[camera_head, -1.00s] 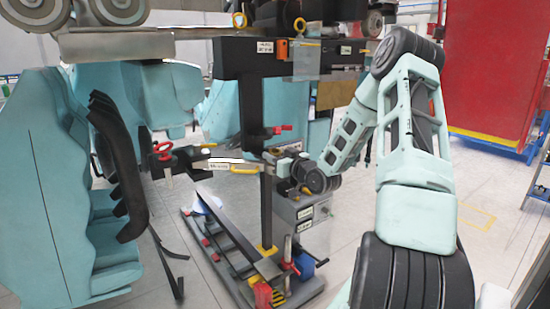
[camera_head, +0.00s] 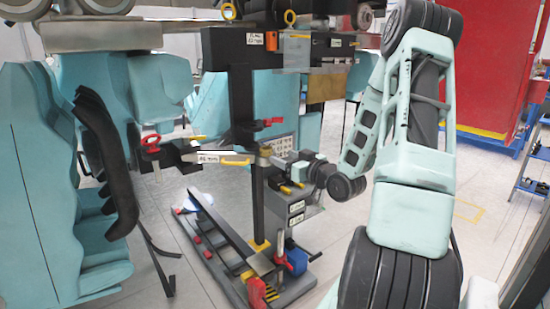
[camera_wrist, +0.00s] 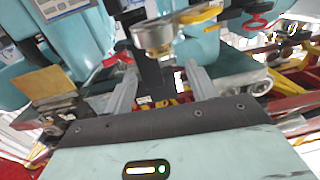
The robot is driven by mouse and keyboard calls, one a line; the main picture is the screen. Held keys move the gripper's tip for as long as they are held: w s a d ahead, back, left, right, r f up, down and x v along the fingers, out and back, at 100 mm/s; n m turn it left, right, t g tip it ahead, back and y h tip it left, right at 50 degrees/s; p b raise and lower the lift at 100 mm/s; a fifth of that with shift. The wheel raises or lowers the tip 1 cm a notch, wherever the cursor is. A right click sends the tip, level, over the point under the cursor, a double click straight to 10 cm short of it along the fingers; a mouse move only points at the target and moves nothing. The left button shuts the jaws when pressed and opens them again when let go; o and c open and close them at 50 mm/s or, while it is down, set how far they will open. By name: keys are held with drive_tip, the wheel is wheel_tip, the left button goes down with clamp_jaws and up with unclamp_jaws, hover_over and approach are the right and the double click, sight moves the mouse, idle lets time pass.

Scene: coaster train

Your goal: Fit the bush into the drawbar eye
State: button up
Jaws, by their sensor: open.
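A labelled grey drawbar (camera_head: 222,158) reaches out level beside a black post, with a yellow handle along it. Its rounded end shows in the wrist view as a metal ring (camera_wrist: 153,38) with a brass-coloured lower rim. I take this ring as the drawbar eye. I cannot tell whether the brass rim is the bush or part of the eye, and I see no separate bush. My gripper (camera_wrist: 160,72) is open, its two grey fingers apart below the ring in the picture, with nothing seen held. In the head view my gripper is small, just right of the post.
A red-handled clamp (camera_head: 151,141) stands at the drawbar's left end. The black post (camera_head: 258,205) rises from a low rack (camera_head: 225,255) on the floor. A grey box (camera_head: 292,205) stands close below my wrist. Teal seats (camera_head: 45,190) fill the left. Open floor lies right.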

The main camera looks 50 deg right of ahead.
drive_tip(key=w+a+f+n+g+y, duration=0.1)
drive_tip(key=a+f+n+g+y, duration=0.15)
drive_tip(key=a, duration=0.75)
drive_tip(key=w+a+f+n+g+y, duration=0.1)
drive_tip(key=a+g, duration=0.3)
drive_tip(key=a, duration=0.5)
drive_tip(key=w+a+f+n+g+y, duration=0.1)
drive_tip(key=w+a+f+n+g, duration=0.15)
drive_tip(key=a, duration=0.75)
drive_tip(key=s+a+r+n+g, duration=0.1)
drive_tip(key=s+a+g, duration=0.3)
drive_tip(key=s+a, duration=0.5)
drive_tip(key=s+a+r+n+g, duration=0.2)
drive_tip(key=s+a+g, duration=0.2)
drive_tip(key=s+a, duration=0.5)
drive_tip(key=s, duration=0.7)
drive_tip(key=shift+s+n+g+h, duration=0.2)
drive_tip(key=shift+n+g+h, duration=0.1)
drive_tip(key=shift+g+h, duration=0.1)
drive_tip(key=shift+r, duration=0.1)
